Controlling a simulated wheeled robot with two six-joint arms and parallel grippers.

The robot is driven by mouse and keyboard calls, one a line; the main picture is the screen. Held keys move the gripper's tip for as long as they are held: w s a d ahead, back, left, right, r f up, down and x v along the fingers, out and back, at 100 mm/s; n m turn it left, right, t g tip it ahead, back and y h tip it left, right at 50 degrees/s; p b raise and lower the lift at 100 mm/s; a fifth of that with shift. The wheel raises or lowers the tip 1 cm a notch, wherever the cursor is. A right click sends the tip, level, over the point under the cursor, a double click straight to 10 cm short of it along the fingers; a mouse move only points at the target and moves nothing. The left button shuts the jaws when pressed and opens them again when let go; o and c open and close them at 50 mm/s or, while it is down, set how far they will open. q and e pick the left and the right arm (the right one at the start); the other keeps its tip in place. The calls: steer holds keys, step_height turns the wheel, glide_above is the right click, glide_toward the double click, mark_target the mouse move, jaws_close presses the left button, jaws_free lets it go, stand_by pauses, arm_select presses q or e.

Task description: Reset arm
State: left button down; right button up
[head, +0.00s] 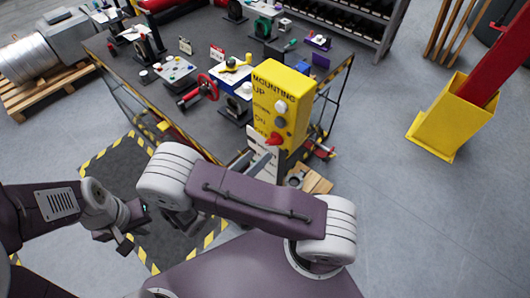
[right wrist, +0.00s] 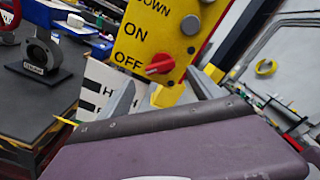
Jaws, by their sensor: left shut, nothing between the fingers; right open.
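A yellow control box (head: 283,92) with black lettering stands at the front right corner of the dark workbench. Its red knob (head: 274,139) is low on the front face; in the right wrist view the red knob (right wrist: 160,66) sits beside the word OFF. My right gripper (right wrist: 162,98) is open and empty. Its fingers show on either side below the knob in that view, with no clear contact. In the head view, my arm link hides most of it. My left gripper (head: 127,245) is shut and empty at the lower left, over the floor, away from the box.
The workbench (head: 160,103) carries valves, a red handwheel (head: 207,88) and small parts. A white lettered panel (right wrist: 100,92) is below the box. A yellow post base (head: 440,125) stands at right.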

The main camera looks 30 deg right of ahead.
steer(key=v, duration=0.3)
steer(key=shift+b, duration=0.3)
steer(key=shift+d, duration=0.1)
